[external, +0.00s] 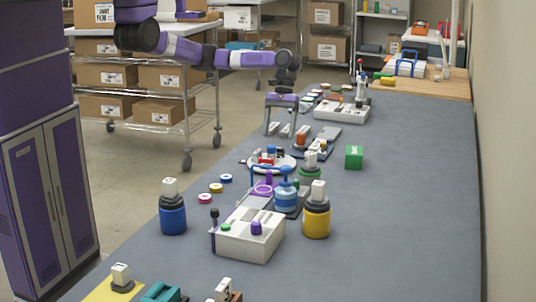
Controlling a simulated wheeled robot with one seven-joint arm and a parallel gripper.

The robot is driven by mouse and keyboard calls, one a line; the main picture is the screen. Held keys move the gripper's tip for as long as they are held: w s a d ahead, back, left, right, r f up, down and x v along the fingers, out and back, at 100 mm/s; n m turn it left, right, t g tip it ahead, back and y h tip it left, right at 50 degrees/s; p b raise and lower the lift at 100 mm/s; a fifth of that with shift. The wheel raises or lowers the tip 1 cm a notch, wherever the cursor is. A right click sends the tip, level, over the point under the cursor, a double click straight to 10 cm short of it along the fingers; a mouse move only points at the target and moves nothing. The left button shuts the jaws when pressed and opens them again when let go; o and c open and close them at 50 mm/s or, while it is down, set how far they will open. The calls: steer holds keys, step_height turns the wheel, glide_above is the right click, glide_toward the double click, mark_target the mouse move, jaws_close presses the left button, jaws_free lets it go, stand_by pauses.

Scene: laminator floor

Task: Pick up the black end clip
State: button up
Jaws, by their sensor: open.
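My gripper (281,122) points down above the left part of the long grey table (400,210), around the middle of the picture. Its fingers are apart and nothing shows between them at this size. Small pale pieces (286,130) lie on the table just below and beside the fingers; whether the fingers touch any of them I cannot tell. I cannot make out the black end clip for certain; the small dark parts near the gripper are too small to name.
A grey tray (327,137) with small parts lies right of the gripper. A white device (341,112) stands behind it. A white plate (287,168), a blue pump bottle (286,199), blue and yellow jars and a white box (249,240) stand nearer. The table's right side is mostly clear.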

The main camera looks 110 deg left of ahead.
steer(key=x, duration=0.1)
steer(key=p+x, duration=0.1)
steer(key=x, duration=0.3)
steer(key=shift+w+d+p, duration=0.2)
steer(key=shift+d+p, duration=0.05)
steer(key=shift+p, duration=0.15)
steer(key=shift+d+f, duration=0.15)
steer(key=shift+f, duration=0.25)
steer(key=c, duration=1.4)
